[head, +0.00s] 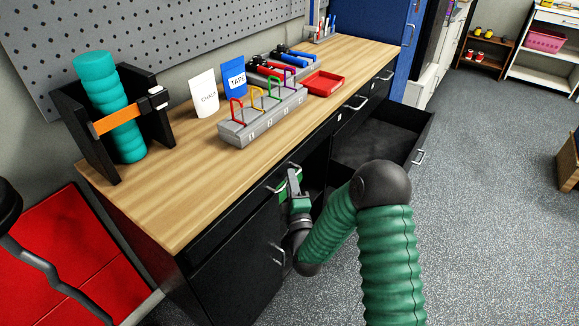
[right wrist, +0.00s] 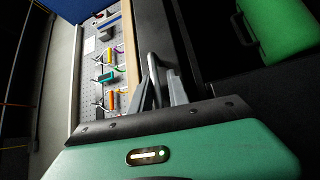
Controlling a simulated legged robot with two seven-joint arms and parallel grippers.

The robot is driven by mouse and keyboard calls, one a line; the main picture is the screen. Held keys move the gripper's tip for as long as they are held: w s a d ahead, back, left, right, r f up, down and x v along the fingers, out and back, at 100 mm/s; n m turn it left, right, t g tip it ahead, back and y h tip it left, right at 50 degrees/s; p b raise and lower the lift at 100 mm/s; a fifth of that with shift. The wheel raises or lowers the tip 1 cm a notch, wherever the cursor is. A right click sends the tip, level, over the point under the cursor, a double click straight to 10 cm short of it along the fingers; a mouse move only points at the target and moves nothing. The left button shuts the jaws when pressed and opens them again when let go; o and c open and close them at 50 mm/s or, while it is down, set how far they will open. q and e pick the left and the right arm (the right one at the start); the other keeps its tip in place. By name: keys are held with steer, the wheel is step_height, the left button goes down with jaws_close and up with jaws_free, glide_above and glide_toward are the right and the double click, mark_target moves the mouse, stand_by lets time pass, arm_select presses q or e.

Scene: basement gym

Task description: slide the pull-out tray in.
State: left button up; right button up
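A dark pull-out tray (head: 375,146) juts from the black bench front on the right in the head view. Its front panel carries a metal handle (head: 419,157). My right gripper (head: 291,178) is left of this tray, beside a metal handle (head: 270,187) at the bench's top front edge. In the right wrist view its grey fingers (right wrist: 160,85) are close to a shiny bent metal bar (right wrist: 153,68); whether they grip it I cannot tell. My green arm hides part of the bench front and the near side of the tray. My left gripper is not in view.
The wooden bench top (head: 175,205) holds a grey rack with coloured loops (head: 262,122), a red tray (head: 323,83), pouches and a teal roller (head: 108,105). A green item (right wrist: 283,30) shows in the right wrist view.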

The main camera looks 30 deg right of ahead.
steer(key=shift+d, duration=0.15)
steer(key=shift+a+r, duration=0.3)
steer(key=shift+a, duration=0.15)
steer(key=shift+c, duration=0.7)
steer(key=shift+a, duration=0.1)
steer(key=shift+c, duration=1.1)
jaws_close()
